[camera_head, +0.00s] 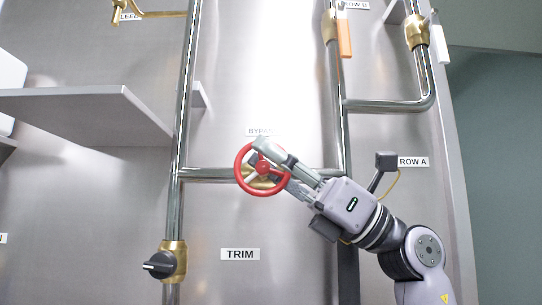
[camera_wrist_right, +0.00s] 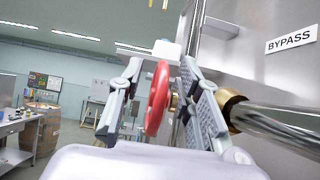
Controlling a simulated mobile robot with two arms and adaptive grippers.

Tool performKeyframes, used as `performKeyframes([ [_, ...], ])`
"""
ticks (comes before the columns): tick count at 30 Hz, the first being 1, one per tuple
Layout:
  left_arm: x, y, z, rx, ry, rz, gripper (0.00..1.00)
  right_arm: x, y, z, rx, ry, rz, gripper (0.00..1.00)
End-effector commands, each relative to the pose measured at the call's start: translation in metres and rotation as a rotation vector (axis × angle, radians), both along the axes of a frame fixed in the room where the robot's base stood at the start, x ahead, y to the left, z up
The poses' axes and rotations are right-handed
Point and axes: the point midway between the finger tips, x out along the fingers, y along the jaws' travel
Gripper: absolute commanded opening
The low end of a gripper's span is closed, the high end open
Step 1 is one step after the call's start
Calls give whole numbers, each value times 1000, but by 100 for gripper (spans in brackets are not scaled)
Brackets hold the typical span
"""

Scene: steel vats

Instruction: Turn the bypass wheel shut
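The red bypass wheel (camera_head: 238,174) is mounted on the horizontal steel pipe, below the BYPASS label (camera_head: 259,132), which my gripper partly covers. My right gripper (camera_head: 268,162) reaches it from the lower right, its fingers overlapping the wheel's right side. In the right wrist view, the wheel (camera_wrist_right: 157,98) appears edge-on between the two grey fingers of the gripper (camera_wrist_right: 160,85). The fingers stand apart, with visible gaps beside the rim. Whether either finger touches the wheel cannot be told. My left gripper is not in view.
A steel shelf (camera_head: 85,112) juts out at the left. A vertical pipe (camera_head: 185,95) stands left of the wheel, with a black-handled brass valve (camera_head: 174,262) below. Orange (camera_head: 344,35) and white (camera_head: 439,45) valve handles hang above. The ROW A label (camera_head: 413,162) is at right.

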Motion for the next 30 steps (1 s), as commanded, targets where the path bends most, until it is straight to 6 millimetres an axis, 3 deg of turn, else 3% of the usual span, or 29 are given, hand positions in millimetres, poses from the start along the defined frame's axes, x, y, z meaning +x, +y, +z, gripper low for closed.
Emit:
performKeyframes([
  [18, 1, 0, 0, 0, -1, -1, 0, 1, -88, -63, -1, 2, -2, 32],
  [30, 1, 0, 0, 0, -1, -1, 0, 0, -95, -69, -1, 1, -1, 32],
])
